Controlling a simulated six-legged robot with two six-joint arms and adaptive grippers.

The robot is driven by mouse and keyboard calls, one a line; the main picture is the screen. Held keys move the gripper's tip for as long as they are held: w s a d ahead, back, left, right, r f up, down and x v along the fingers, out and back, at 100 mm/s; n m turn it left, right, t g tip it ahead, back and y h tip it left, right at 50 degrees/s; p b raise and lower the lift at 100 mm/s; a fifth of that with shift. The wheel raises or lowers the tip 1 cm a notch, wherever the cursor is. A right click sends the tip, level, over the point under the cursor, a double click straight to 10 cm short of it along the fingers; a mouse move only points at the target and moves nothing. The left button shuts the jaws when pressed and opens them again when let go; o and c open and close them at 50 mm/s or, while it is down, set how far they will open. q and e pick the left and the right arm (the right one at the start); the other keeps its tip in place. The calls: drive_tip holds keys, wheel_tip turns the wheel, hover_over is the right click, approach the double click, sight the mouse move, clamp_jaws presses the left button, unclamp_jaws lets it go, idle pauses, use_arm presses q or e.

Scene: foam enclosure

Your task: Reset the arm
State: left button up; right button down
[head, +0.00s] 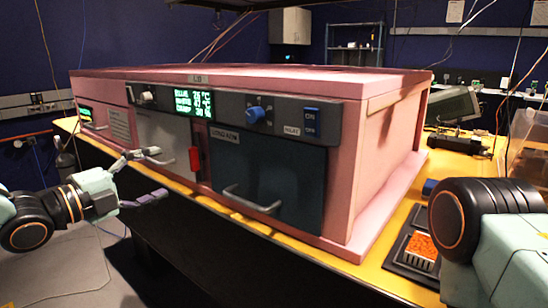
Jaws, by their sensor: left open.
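My left gripper (152,178) is open and empty in front of the pink foam enclosure (385,150). Its two fingers are spread, one above the other. The upper finger is close to the handle of the light grey door (165,135); I cannot tell whether they touch. My right arm (490,235) comes in at the lower right, and only its links show. The right gripper is not in the picture.
The enclosure stands on a yellow-topped bench (395,262). Its front has a dark door (262,170), a blue knob (254,114), a green-lit display (193,103) and a red latch (194,160). A black tray with orange contents (421,250) lies near my right arm.

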sight(191, 159)
use_arm(q)
drive_tip(key=x, duration=0.8)
drive_tip(key=shift+d, duration=0.1)
drive_tip(key=shift+w+d+p, duration=0.15)
drive_tip(key=shift+w+p, duration=0.1)
drive_tip(key=shift+p, duration=0.05)
drive_tip(key=shift+r+n+p, duration=0.15)
drive_tip(key=shift+n+p, duration=0.5)
drive_tip(key=shift+n, duration=0.45)
drive_tip(key=n+p, duration=0.1)
drive_tip(key=n, duration=0.1)
drive_tip(key=shift+s+r+n, duration=0.1)
drive_tip(key=shift+n, duration=0.2)
drive_tip(key=shift+n+p, duration=0.8)
drive_tip(key=shift+n, duration=0.4)
drive_tip(key=shift+n+p, duration=0.4)
drive_tip(key=shift+n, duration=1.6)
